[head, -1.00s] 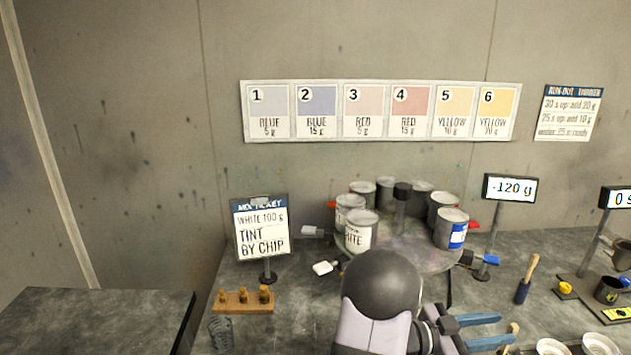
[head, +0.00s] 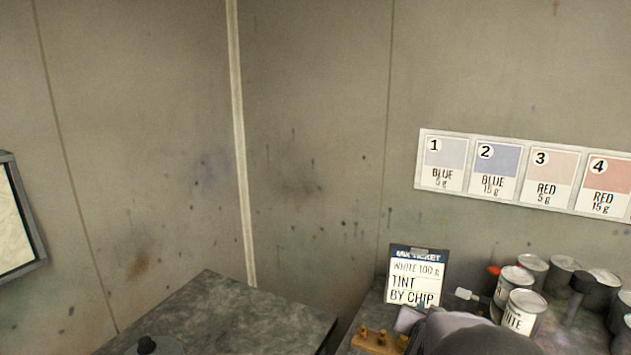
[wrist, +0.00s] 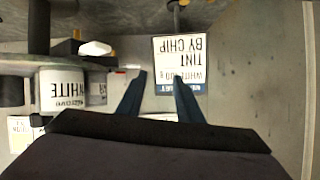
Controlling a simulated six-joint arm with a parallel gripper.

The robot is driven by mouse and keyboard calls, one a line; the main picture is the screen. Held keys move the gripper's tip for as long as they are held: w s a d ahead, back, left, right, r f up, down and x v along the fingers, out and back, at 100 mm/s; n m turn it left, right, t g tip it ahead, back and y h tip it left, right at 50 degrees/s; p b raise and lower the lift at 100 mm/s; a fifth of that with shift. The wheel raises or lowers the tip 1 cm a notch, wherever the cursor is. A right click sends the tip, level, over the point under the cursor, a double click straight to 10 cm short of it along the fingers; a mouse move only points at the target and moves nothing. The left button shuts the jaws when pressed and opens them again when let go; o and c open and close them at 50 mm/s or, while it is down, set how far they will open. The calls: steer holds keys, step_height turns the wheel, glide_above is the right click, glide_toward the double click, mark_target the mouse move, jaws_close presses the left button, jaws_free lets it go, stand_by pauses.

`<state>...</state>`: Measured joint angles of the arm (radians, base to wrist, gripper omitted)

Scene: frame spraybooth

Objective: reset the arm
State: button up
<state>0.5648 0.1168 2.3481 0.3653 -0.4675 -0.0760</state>
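My gripper (wrist: 160,76) shows in the wrist view as two blue fingers standing apart, with nothing held between them. The wrist picture is upside down. The mix ticket sign (wrist: 180,60) is seen behind the fingertips, and a can labelled WHITE (wrist: 62,88) is to their left. In the head view, part of my arm is at the bottom edge, below the mix ticket sign (head: 415,278); the fingers do not show there.
Several cans, including the WHITE can (head: 522,312), stand at the right. A wooden block with pegs (head: 378,341) sits in front of the sign. A dark bench (head: 235,315) is at lower left. Colour chips (head: 525,172) hang on the wall.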

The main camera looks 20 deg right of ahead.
steer(key=s+a+f+n+g+y+b, duration=0.1)
steer(key=a+f+n+y+b, duration=0.2)
steer(key=a+f, duration=0.55)
steer(key=s+a+f+n+g+y+b, duration=0.1)
steer(key=s+a+f+n+g+y, duration=0.25)
steer(key=a, duration=0.85)
steer(key=s+a+f+n+g+y+b, duration=0.1)
steer(key=s+a+f+n+g, duration=0.1)
steer(key=s+a+f, duration=0.2)
steer(key=s+a+f+n+g+y+b, duration=0.1)
steer(key=s+a+f+n+g, duration=0.1)
steer(key=s+a, duration=0.4)
steer(key=s+f+g, duration=0.1)
steer(key=s+f, duration=0.1)
steer(key=s, duration=0.2)
steer(key=shift+s+b, duration=0.25)
steer(key=shift+b, duration=0.1)
steer(key=shift+a, duration=0.1)
